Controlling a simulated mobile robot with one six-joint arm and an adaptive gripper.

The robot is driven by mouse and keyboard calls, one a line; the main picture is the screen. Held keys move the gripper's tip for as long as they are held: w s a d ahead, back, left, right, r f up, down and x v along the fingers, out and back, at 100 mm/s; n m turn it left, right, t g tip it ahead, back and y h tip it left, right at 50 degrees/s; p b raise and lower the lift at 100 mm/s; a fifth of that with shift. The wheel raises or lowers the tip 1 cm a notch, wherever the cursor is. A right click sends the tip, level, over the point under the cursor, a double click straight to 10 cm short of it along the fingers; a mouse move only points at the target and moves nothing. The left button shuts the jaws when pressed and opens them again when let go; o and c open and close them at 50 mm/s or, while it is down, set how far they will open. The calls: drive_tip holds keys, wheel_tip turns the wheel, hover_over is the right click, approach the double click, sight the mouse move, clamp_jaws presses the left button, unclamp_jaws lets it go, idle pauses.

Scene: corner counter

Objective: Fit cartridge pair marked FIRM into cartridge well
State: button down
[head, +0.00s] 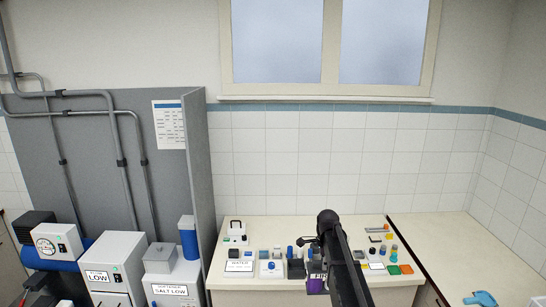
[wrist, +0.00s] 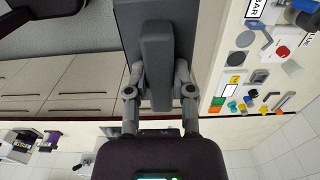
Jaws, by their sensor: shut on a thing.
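In the wrist view my gripper (wrist: 160,78) has its two fingers closed on either side of a long grey block (wrist: 156,50). A wider dark grey slab lies behind that block; I cannot tell whether they are one piece. No marking shows on the held block, so I cannot tell whether it is the FIRM pair. In the head view a purple block (head: 316,284) with white lettering, too small to read surely, stands at the counter's front, just left of my dark arm. My arm hides part of the counter there. I cannot make out the cartridge well.
The counter (head: 235,284) holds several small items: a white handled box (head: 236,232), a labelled white card (head: 239,266), and green and orange pads (head: 400,270) at right. A grey partition (head: 201,190) stands at left. A blue object (head: 480,299) lies on the right-hand counter, which is mostly clear.

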sight(321, 294)
drive_tip(key=shift+w+d+f+b, duration=0.1)
drive_tip(key=shift+w+f+b, duration=0.2)
drive_tip(key=shift+f, duration=0.35)
drive_tip(key=shift+s+f+b, duration=0.2)
drive_tip(key=shift+f+b, duration=0.25)
drive_tip(key=shift+b, duration=0.15)
wheel_tip(321, 294, down, 14)
drive_tip(key=b, duration=1.4)
drive_tip(key=shift+f, duration=0.25)
